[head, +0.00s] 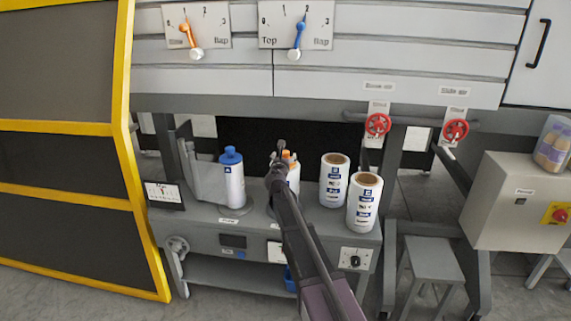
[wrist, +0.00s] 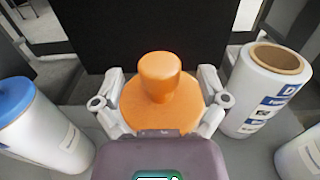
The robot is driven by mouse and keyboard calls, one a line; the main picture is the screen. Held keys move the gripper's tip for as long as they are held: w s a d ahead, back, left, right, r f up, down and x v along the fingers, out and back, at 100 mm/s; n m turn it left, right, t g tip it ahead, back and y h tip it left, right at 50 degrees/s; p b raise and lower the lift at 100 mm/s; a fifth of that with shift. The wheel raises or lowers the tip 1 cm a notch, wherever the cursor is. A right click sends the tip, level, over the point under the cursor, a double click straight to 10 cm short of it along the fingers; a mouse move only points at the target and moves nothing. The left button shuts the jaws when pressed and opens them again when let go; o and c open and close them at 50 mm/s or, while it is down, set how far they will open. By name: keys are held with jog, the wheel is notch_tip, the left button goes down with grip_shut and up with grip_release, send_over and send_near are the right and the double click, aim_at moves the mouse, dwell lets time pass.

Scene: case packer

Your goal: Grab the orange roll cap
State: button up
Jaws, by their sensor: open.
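The orange roll cap (wrist: 160,82) shows in the middle of the wrist view, a wide disc with a narrower knob on top. In the head view its orange top (head: 288,157) shows only in part behind my gripper (head: 281,160), above a white roll (head: 294,178). My gripper (wrist: 160,108) is open, with one finger on each side of the cap's disc. Whether the fingers touch the cap cannot be told. The roll under the cap is mostly hidden by my arm and gripper.
A white roll with a blue cap (head: 232,180) stands to the left. Two uncapped white rolls (head: 334,180) (head: 364,203) stand to the right on the grey bench (head: 225,222). Red valve handles (head: 377,125) are above right, and dial panels (head: 197,25) higher up.

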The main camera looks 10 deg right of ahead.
jog(key=shift+w+d, duration=0.2)
jog(key=shift+w, duration=0.5)
jog(key=shift+c, duration=0.2)
grip_shut()
